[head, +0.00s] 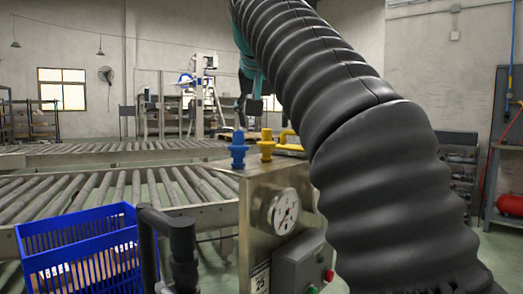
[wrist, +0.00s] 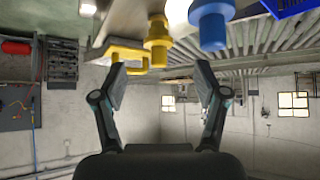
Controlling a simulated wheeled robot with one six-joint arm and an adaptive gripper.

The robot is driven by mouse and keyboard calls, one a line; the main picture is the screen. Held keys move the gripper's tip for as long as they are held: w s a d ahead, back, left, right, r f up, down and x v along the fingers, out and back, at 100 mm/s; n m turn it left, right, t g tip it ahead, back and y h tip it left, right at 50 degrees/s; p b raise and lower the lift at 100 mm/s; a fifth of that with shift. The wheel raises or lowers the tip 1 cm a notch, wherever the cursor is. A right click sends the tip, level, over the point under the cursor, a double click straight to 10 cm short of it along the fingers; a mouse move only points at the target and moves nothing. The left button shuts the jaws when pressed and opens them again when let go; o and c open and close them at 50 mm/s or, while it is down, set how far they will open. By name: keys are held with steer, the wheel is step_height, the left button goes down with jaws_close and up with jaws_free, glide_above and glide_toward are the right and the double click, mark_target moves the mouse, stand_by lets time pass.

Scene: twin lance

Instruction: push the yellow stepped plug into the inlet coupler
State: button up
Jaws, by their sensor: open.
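A yellow stepped plug (head: 266,145) stands upright on top of a steel cabinet (head: 254,195) in the head view. It also shows in the wrist view (wrist: 157,42), just beyond my gripper (wrist: 160,78). A blue stepped piece (head: 238,150) stands to its left; it shows at the top of the wrist view (wrist: 210,25). A yellow bent piece (head: 290,140) is to its right, also in the wrist view (wrist: 125,54). I cannot tell which part is the inlet coupler. My gripper is open, fingers apart, nothing between them. My arm hides much of the head view's right side.
A blue crate (head: 75,228) with cartons stands at the lower left. Roller conveyors (head: 90,195) run behind. A red tank (head: 510,205) is at the far right.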

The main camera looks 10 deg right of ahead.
mark_target(266, 142)
steer(key=x, duration=0.4)
steer(key=shift+w+a+f+b, duration=0.1)
steer(key=shift+w+f+b, duration=0.1)
steer(key=shift+b, duration=0.2)
steer(key=b+x, duration=0.1)
steer(key=x, duration=0.4)
steer(key=shift+b, duration=0.3)
steer(key=shift+s, duration=0.1)
steer(key=c, duration=1.1)
